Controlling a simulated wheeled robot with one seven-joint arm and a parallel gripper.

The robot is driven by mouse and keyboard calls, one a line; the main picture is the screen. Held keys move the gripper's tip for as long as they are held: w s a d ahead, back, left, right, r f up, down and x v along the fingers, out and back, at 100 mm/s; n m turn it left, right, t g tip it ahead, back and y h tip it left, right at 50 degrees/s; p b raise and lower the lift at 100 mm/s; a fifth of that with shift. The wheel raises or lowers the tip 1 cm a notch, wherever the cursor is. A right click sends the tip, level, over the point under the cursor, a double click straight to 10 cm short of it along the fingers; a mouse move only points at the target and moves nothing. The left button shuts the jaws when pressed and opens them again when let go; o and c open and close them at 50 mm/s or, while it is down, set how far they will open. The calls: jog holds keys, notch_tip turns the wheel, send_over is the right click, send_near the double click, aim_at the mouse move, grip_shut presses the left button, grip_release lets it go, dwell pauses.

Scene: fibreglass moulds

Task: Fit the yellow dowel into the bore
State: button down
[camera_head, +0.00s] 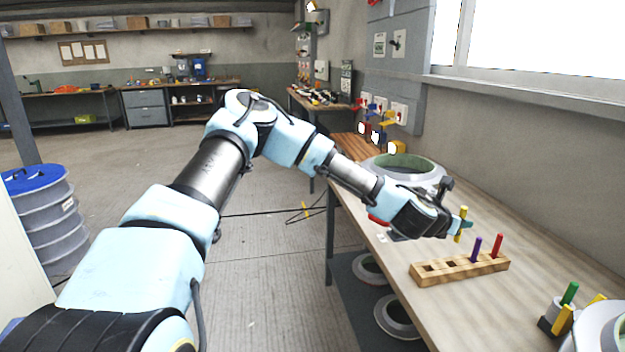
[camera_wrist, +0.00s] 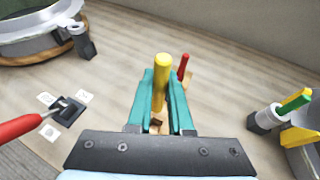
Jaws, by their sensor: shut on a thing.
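My gripper (camera_head: 463,226) is shut on the yellow dowel (camera_head: 463,219), which stands roughly upright between the fingertips. In the wrist view the dowel (camera_wrist: 161,75) sits between the two teal fingers. The wooden block (camera_head: 427,276) lies on the bench below and in front of the gripper, and a gap shows between them. Dark openings show in its left and middle part. A purple dowel (camera_head: 476,248) and a red dowel (camera_head: 497,245) stand in its right part. In the wrist view the fingers hide most of the block; the red dowel (camera_wrist: 183,66) shows beyond them.
A large ring mould (camera_head: 405,168) sits behind my gripper. A red-handled tool (camera_wrist: 22,127) lies left in the wrist view.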

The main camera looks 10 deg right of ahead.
jog(key=w+a+f+n+t, duration=0.1)
jog(key=w+a+f, duration=0.1)
jog(key=w+a, duration=0.1)
jog(key=w+a+f+n+t+y, duration=0.1)
jog(key=w+a+f, duration=0.2)
jog(key=a, duration=0.2)
jog(key=w+a+f+n+t+y, duration=0.1)
jog(key=w+a+f, duration=0.1)
jog(key=w+a, duration=0.2)
jog(key=shift+a+f+n+t, duration=0.3)
jog(key=shift+a+f+n, duration=0.1)
jog(key=shift+a, duration=0.2)
jog(key=w+a+f+n+t+y, duration=0.2)
jog(key=w+a+f, duration=0.15)
jog(key=a, duration=0.55)
jog(key=w+a+f+n+t+y, duration=0.15)
jog(key=w+a, duration=0.25)
jog(key=a, duration=0.4)
jog(key=a+n+t+y, duration=0.2)
jog(key=a+n+y, duration=0.5)
jog(key=a, duration=2.5)
jog(key=shift+a+f, duration=0.15)
jog(key=shift+f, duration=0.2)
